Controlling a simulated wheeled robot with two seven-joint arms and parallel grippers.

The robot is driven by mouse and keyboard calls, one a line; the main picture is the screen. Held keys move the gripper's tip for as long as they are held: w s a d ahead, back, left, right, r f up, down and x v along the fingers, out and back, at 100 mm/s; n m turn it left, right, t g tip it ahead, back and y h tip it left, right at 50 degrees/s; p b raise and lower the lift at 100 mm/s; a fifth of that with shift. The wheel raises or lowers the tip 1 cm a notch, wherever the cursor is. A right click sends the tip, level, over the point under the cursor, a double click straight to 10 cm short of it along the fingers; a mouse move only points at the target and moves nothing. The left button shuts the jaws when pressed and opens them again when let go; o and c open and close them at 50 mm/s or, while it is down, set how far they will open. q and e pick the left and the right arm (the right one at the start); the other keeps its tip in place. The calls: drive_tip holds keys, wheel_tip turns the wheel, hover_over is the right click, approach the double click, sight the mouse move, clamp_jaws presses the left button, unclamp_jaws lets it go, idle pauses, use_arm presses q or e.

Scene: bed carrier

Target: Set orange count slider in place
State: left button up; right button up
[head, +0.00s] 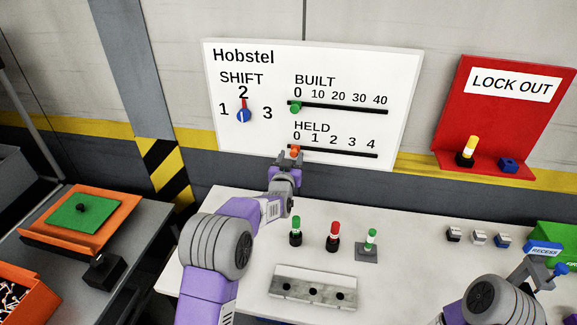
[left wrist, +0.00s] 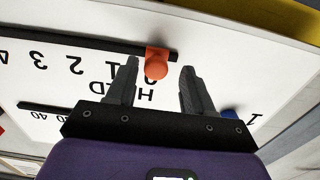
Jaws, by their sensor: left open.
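The orange slider (head: 294,151) sits at the 0 end of the black HELD track (head: 340,153) on the white Hobstel board (head: 400,65). In the left wrist view the orange slider (left wrist: 157,64) lies between the two fingers of my left gripper (left wrist: 159,82), with a gap on both sides. My left gripper (head: 289,158) is open, right at the lower edge of the board. In the head view its fingers are close to the slider. My right gripper (head: 548,270) is at the lower right; its jaws are too unclear to read.
The green slider (head: 295,107) is at 0 on the BUILT track above. The blue dial (head: 243,115) points to 2. Below, the white table (head: 410,270) carries a grey block (head: 312,291) and red and green pegs. A red LOCK OUT panel (head: 500,110) stands right.

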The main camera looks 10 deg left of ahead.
use_arm(q)
drive_tip(key=s, duration=0.5)
idle(0.5)
